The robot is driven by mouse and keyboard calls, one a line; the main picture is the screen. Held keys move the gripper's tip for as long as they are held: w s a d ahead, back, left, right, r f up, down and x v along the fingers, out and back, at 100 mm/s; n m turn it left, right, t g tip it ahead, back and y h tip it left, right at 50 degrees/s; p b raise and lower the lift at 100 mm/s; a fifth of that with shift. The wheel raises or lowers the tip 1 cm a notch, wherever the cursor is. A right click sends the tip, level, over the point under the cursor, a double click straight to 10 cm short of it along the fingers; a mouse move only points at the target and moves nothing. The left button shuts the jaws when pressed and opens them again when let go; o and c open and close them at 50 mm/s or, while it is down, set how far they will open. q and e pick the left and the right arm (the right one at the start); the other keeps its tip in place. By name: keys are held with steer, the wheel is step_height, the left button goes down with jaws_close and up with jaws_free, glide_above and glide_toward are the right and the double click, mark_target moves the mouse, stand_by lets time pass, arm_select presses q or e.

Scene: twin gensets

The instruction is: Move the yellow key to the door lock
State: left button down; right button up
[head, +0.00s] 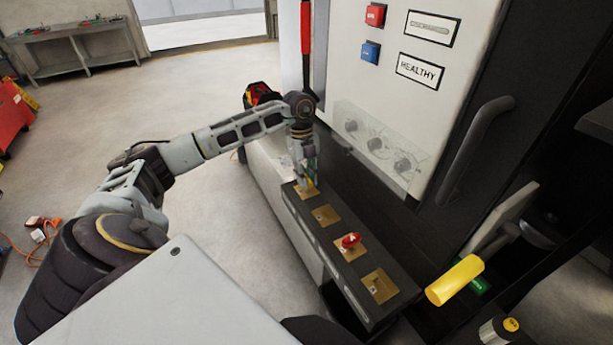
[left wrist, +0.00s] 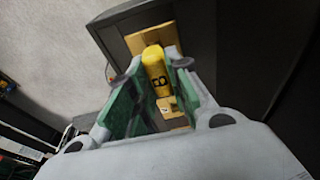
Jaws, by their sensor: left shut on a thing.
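The yellow key (head: 309,184) is at the far brass plate of the dark key strip (head: 345,240). In the left wrist view the yellow key (left wrist: 155,70), marked with a dark letter, sits between the green-lined fingers of my left gripper (left wrist: 152,95). In the head view my left gripper (head: 307,176) points down and is shut on the key, right over that plate (left wrist: 150,38). I cannot tell whether the key is still seated in the plate. A red key (head: 350,240) stands on another plate nearer me. I cannot tell which plate is the door lock. My right gripper is not in view.
A white cabinet with a HEALTHY label (head: 420,70) and a dark handle (head: 487,130) rises behind the strip. Knobs sit behind a clear cover (head: 378,145). A yellow cylinder (head: 455,279) is at the near right. Open floor (head: 220,210) lies left of the strip.

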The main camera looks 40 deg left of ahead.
arm_select(q)
steer(key=shift+f+b, duration=0.3)
steer(key=shift+f, duration=0.35)
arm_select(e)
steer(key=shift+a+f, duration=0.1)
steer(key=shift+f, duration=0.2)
arm_select(q)
steer(key=c, duration=1.3)
jaws_free()
steer(key=shift+o, duration=0.2)
steer(key=shift+s+d+p+v, duration=0.1)
steer(key=shift+d+p+v, duration=0.15)
steer(key=shift+p+v, duration=0.85)
steer(key=shift+s+d+p+v, duration=0.1)
steer(key=shift+d+p+v, duration=0.1)
steer(key=shift+p+v, duration=0.9)
steer(key=shift+s+d+p+v, duration=0.1)
steer(key=shift+d+p+v, duration=0.3)
steer(key=shift+v, duration=1.1)
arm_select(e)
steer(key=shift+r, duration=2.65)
arm_select(q)
steer(key=shift+s+a+r, duration=0.1)
steer(key=shift+s, duration=0.05)
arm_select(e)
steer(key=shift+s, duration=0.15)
